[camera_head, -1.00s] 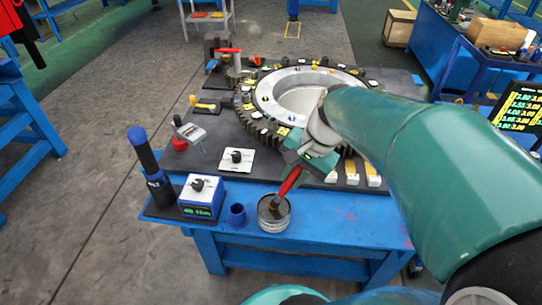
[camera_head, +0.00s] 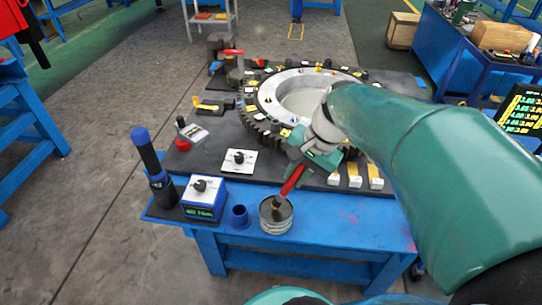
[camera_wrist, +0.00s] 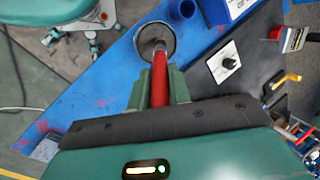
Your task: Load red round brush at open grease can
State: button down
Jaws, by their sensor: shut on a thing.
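My gripper (camera_head: 308,160) is shut on the red round brush (camera_head: 293,178), whose handle slants down toward the open grease can (camera_head: 276,225). The brush's dark tip lies inside the can's rim in the head view. In the wrist view the red brush (camera_wrist: 159,78) runs from between my fingers (camera_wrist: 160,90) to the can (camera_wrist: 154,32), and its tip appears over or in the can's mouth. How deep the tip sits cannot be told. The can is a round metal tin standing at the front edge of the blue table (camera_head: 330,215).
Left of the can stand a small blue cup (camera_head: 239,216), a blue box with a dial (camera_head: 203,198) and a dark tool with a blue top (camera_head: 152,168). A large toothed ring (camera_head: 262,122) lies behind on a dark mat. White-and-yellow blocks (camera_head: 354,177) stand to the right.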

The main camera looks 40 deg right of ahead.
jog(key=shift+r, duration=2.9)
jog(key=shift+a, duration=0.1)
